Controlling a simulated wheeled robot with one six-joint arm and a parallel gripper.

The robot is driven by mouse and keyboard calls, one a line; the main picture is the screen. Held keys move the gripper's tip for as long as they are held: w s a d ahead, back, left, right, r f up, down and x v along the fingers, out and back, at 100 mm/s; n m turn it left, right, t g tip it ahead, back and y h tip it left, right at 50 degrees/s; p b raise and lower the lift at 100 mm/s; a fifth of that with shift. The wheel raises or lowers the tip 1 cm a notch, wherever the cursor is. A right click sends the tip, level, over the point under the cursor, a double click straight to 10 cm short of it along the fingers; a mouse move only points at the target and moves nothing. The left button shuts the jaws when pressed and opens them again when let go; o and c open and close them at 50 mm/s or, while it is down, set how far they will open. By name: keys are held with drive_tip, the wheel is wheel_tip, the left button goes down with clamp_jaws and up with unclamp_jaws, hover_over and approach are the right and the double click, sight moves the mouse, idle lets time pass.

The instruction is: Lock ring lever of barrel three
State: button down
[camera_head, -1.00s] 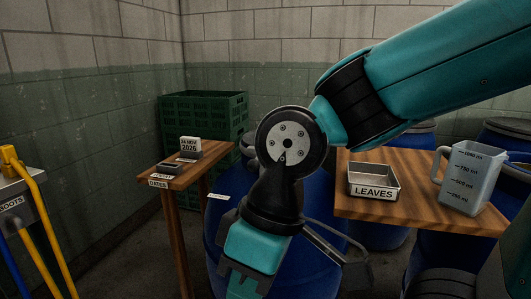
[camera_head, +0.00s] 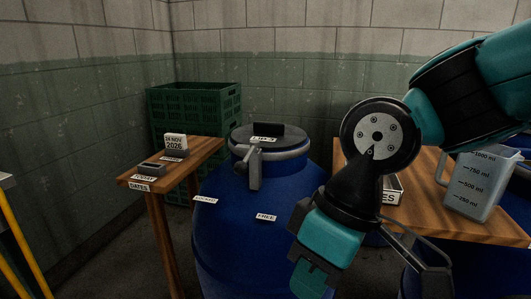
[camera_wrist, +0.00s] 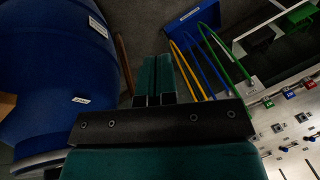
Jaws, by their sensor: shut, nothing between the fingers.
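A blue barrel (camera_head: 235,235) stands in the middle of the head view, with a dark lid and a grey clamping ring (camera_head: 290,153). A grey ring lever (camera_head: 255,172) shows at the front of the ring. Two small labels sit on the barrel's side, the left one seemingly "LOCKED" (camera_head: 205,200) and the right one "FREE" (camera_head: 266,217). My gripper (camera_head: 308,280) is in front and to the right of the barrel, below the lid. In the wrist view its fingers (camera_wrist: 154,75) are shut and empty, and a blue barrel (camera_wrist: 55,65) lies to the left.
A wooden stand (camera_head: 205,153) with a date block is to the left, with a green crate (camera_head: 215,100) behind. A wooden table (camera_head: 430,222) with a measuring jug (camera_head: 472,185) and a partly hidden tray is to the right. The wrist view shows a control panel (camera_wrist: 290,120) and coloured hoses.

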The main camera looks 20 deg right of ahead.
drive_tip(key=w+d+r+m+t+y+p, duration=0.1)
drive_tip(key=w+r+m+y+p, duration=0.15)
drive_tip(key=w+r+p, duration=0.35)
drive_tip(key=w+d+r+m+y+p, duration=0.1)
drive_tip(key=w+d+m+p, duration=0.15)
drive_tip(key=w+p, duration=0.4)
drive_tip(key=w+d+r+m+t+y+p, duration=0.2)
drive_tip(key=w+d+m+t+p, duration=0.3)
drive_tip(key=w+d+m, duration=0.3)
drive_tip(key=w+d+y+p, duration=0.1)
drive_tip(key=w+d, duration=0.2)
drive_tip(key=w, duration=0.1)
drive_tip(key=shift+w+d, duration=0.15)
drive_tip(key=shift+d, duration=0.15)
drive_tip(key=p+x, duration=0.2)
drive_tip(key=x, duration=1.2)
